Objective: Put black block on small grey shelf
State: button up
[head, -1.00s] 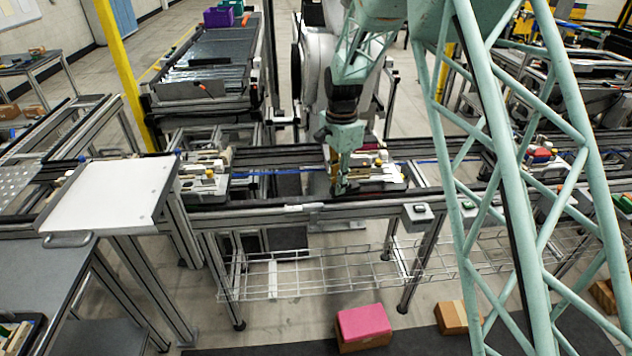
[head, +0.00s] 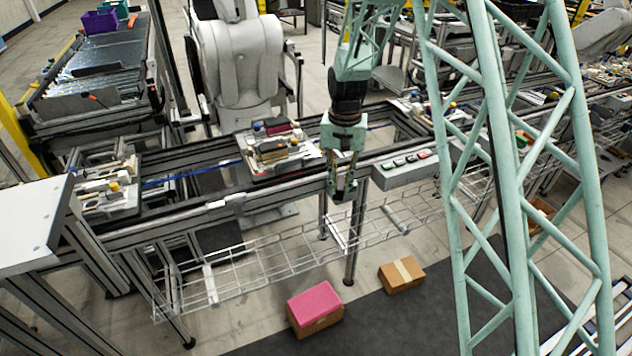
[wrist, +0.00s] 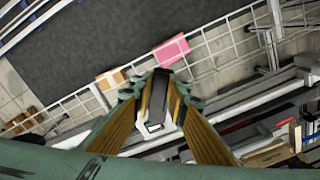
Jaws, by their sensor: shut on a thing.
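My gripper (head: 342,190) hangs pointing down, in front of the conveyor rail and above the wire rack. In the wrist view, its fingers (wrist: 160,95) are closed around a dark block (wrist: 158,98) with a pale, marked end. A pale grey flat panel (head: 30,225) on a metal frame stands at the far left, partly cut off. I cannot tell whether it is the small grey shelf.
A pallet fixture (head: 278,155) with several parts sits on the conveyor, left of my gripper. A grey button box (head: 405,168) is close on the right. The wire rack (head: 270,260) runs below. A pink-topped box (head: 315,305) and a brown box (head: 401,274) lie on the floor.

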jog(key=s+d+f+n+b, duration=0.1)
jog(key=s+d+n, duration=0.1)
jog(key=d, duration=0.6)
jog(key=shift+s+d+f+n, duration=0.25)
jog(key=shift+s+f+n, duration=0.15)
jog(key=shift+s, duration=0.5)
